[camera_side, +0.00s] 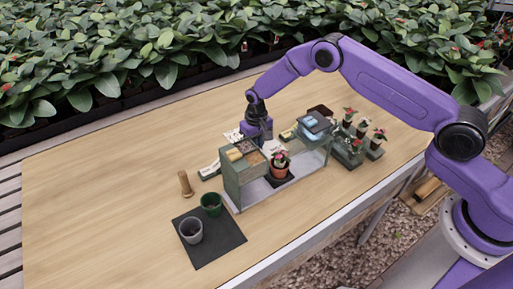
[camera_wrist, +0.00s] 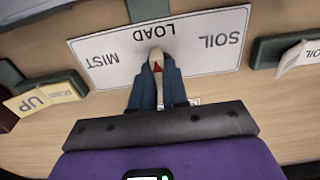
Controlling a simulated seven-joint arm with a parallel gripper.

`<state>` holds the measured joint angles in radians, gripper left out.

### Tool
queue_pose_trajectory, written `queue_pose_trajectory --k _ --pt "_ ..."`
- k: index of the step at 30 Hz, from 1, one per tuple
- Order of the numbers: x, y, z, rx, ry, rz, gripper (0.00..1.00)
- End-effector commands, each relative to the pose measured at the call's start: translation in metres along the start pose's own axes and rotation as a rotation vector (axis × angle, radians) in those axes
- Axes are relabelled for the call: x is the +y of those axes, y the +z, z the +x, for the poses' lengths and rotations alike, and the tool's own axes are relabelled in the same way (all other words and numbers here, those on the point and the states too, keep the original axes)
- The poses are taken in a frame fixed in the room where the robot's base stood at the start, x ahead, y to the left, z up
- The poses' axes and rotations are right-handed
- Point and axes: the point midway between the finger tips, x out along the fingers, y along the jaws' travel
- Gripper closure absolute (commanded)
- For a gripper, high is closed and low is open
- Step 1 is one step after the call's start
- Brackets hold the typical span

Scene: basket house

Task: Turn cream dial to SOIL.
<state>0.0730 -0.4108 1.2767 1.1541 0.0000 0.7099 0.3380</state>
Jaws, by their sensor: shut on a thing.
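The cream dial (camera_wrist: 157,60) shows in the wrist view between my fingers. It carries a red mark, and its narrow tip points towards LOAD. A white plate (camera_wrist: 195,52) behind it reads MIST at left, LOAD in the middle and SOIL at right. My gripper (camera_wrist: 158,84) has its two blue fingers closed on the dial. In the side view my gripper (camera_side: 258,135) is low behind the green shelf unit, which hides the fingertips and the dial.
The green shelf unit (camera_side: 231,188) stands close in front of my gripper, with a potted plant (camera_side: 280,167) inside. Small flower pots (camera_side: 354,150) are at right. A dark mat (camera_side: 212,250) holds a grey pot and a green pot. The table's left side is clear.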

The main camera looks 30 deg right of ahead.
Motion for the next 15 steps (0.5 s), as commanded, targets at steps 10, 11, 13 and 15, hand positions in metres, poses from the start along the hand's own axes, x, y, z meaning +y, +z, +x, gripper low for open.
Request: queue_pose_trajectory --k 10,11,13,15 --pt "-0.0003 0.0012 0.0017 -0.002 0.001 0.107 0.92" --pt "-0.0001 0.0011 0.0017 -0.002 0.001 0.144 0.92" --pt "-0.0001 0.0012 0.0017 -0.002 0.001 0.23 0.92" --pt "-0.0002 0.0014 0.0019 -0.003 0.001 0.314 0.92"
